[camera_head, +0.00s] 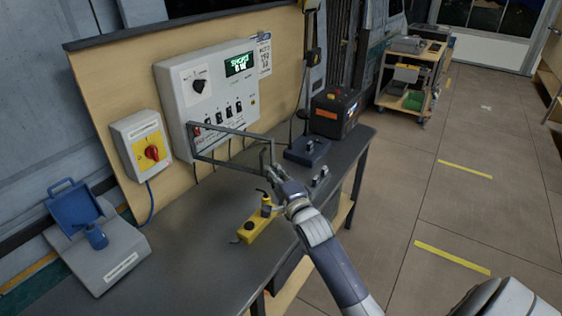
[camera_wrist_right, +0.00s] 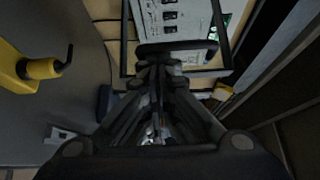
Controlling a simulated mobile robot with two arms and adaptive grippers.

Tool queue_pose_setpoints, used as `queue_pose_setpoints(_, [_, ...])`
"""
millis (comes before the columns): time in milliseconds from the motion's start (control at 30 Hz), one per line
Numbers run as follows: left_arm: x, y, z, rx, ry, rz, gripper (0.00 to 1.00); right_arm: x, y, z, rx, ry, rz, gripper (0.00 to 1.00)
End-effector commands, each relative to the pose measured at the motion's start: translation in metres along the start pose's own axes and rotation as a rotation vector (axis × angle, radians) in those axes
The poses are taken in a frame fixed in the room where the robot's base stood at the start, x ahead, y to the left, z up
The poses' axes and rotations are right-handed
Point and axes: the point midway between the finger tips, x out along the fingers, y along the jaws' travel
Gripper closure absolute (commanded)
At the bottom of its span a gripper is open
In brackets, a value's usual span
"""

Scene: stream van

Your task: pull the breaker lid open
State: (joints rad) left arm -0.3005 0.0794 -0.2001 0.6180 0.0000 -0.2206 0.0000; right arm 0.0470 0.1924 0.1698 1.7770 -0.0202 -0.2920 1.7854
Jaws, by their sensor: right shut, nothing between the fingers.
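The breaker lid (camera_head: 228,131) is a clear cover with a dark frame. In the head view it stands swung out from the grey breaker panel (camera_head: 181,100), leaving the row of black switches uncovered. Its frame also shows in the right wrist view (camera_wrist_right: 124,40), with a dark handle bar (camera_wrist_right: 178,47) across it. My right gripper (camera_head: 268,170) is at the lid's outer end, by the handle. In the wrist view the right gripper (camera_wrist_right: 160,68) is shut with its tips at the bar; I cannot tell whether they touch it. My left gripper is not in view.
A yellow device (camera_head: 255,228) lies on the dark bench (camera_head: 185,235) below my right gripper. A red-and-yellow rotary switch box (camera_head: 142,147) is left of the panel. A black case (camera_head: 335,112) stands behind, and a trolley (camera_head: 408,80) is farther off. The floor right is clear.

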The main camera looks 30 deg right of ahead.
Motion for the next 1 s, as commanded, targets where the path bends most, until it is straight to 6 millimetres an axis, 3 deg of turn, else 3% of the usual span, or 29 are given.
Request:
queue_pose_setpoints(200, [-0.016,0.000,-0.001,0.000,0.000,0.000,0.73,-0.025,-0.002,0.036,0.006,0.002,0.001,1.00])
queue_pose_setpoints(433, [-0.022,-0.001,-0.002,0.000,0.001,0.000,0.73,-0.041,0.000,0.066,0.002,0.003,0.001,1.00])
queue_pose_setpoints(1000, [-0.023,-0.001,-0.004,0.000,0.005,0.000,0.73,-0.044,0.000,0.073,-0.001,0.003,0.000,1.00])
